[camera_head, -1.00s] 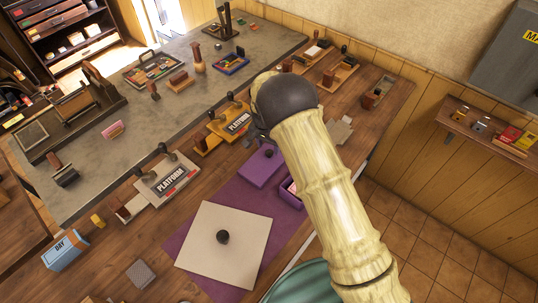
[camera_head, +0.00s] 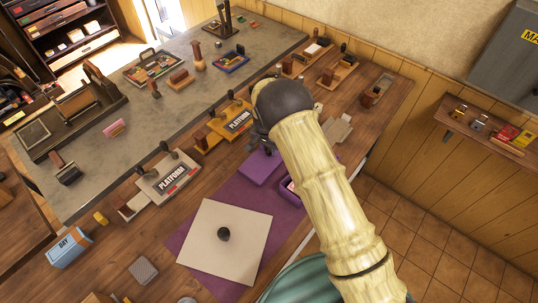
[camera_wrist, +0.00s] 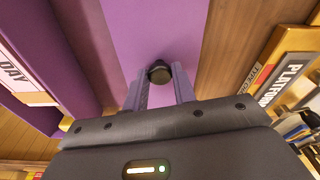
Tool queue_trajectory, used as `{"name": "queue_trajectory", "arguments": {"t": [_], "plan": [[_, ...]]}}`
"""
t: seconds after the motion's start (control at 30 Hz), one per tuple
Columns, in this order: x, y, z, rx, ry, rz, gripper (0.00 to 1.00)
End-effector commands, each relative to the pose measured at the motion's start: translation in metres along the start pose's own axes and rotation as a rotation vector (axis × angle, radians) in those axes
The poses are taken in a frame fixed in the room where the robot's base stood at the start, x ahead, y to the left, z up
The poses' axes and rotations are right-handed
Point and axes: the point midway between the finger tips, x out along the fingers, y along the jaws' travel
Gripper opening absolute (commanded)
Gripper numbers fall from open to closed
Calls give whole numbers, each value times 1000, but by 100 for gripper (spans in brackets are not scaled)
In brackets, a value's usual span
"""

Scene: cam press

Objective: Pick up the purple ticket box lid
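My gripper (camera_wrist: 161,76) is open, with one finger on each side of the knob. A narrow gap seems to show beside the knob, and I cannot tell if either finger touches it. In the head view my gripper (camera_head: 266,141) is over the lid's far end and hides the knob.
The ticket box (camera_wrist: 75,20), holding DAY tickets (camera_wrist: 22,72), is close on the left in the wrist view. A yellow PLATFORM holder (camera_wrist: 285,75) is on the right. A pale square plate with a knob (camera_head: 222,248) lies on the purple mat (camera_head: 184,232).

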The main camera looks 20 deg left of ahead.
Motion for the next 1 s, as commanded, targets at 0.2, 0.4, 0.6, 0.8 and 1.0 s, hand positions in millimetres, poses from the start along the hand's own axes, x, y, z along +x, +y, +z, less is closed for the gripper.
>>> {"name": "queue_trajectory", "arguments": {"t": [0.2, 0.4, 0.6, 0.8, 1.0], "plan": [[0, 0, 0, 0, 0, 0, 3], [-4, -1, -1, 0, 1, -2, 3], [-26, -1, -4, 0, 3, -3, 3], [-63, -2, -8, 0, 4, -5, 3], [-93, -1, -12, -1, 2, -2, 3]]}}
